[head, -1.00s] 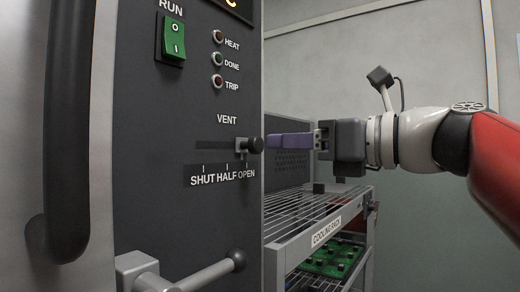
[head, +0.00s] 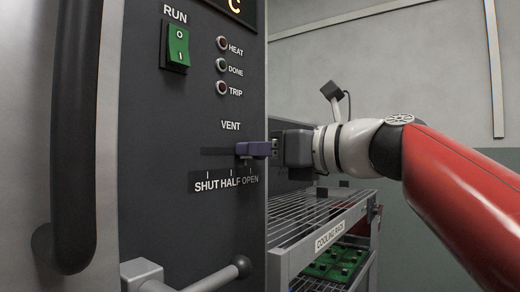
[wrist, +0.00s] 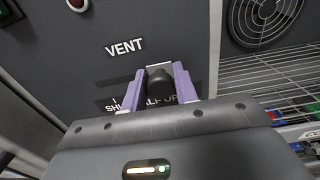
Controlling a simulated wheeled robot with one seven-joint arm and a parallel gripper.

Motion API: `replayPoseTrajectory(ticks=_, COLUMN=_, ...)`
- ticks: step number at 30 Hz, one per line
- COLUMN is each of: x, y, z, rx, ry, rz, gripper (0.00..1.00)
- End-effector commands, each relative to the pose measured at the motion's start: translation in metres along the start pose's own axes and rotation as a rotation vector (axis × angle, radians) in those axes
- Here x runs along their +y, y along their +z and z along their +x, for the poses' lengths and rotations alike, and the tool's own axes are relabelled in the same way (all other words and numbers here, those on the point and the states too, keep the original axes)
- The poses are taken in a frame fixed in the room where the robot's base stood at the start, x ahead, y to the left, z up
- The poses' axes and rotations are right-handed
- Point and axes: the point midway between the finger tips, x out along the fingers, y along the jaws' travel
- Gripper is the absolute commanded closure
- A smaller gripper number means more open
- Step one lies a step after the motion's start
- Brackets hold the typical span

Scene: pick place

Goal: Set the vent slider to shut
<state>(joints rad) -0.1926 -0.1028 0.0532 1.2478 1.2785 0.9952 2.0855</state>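The vent slider has a dark knob (wrist: 160,82) and a slot (head: 216,151) in the dark panel, under the word VENT. A scale (head: 226,184) below the slot reads SHUT, HALF, OPEN from left to right. The knob stands at the right end of the slot, by OPEN. My gripper (head: 244,150) points left at the panel and hides most of the knob in the head view. In the wrist view its purple fingers (wrist: 160,80) stand apart, one on each side of the knob. Any contact with it is hard to make out.
A green RUN switch (head: 178,46) and several lamps sit above the slider. A lever (head: 215,274) sticks out below it, and a long dark handle (head: 77,140) stands at left. A wire cooling rack (head: 318,220) is below my gripper at right.

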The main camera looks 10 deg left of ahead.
Motion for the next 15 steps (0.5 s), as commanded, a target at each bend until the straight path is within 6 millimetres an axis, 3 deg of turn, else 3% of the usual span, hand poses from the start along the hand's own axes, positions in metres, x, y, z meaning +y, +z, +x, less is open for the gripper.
replayPoseTrajectory(ticks=1, x=0.000, y=0.000, z=0.000, rx=0.000, ry=0.000, rz=0.000, gripper=0.84)
replayPoseTrajectory(ticks=5, x=0.000, y=0.000, z=0.000, rx=0.000, ry=0.000, rz=0.000, gripper=1.00)
replayPoseTrajectory(ticks=11, x=0.005, y=0.001, z=-0.001, rx=0.000, ry=0.001, rz=-0.001, gripper=1.00)
replayPoseTrajectory(ticks=15, x=0.033, y=0.002, z=-0.001, rx=0.000, ry=0.004, rz=-0.003, gripper=1.00)
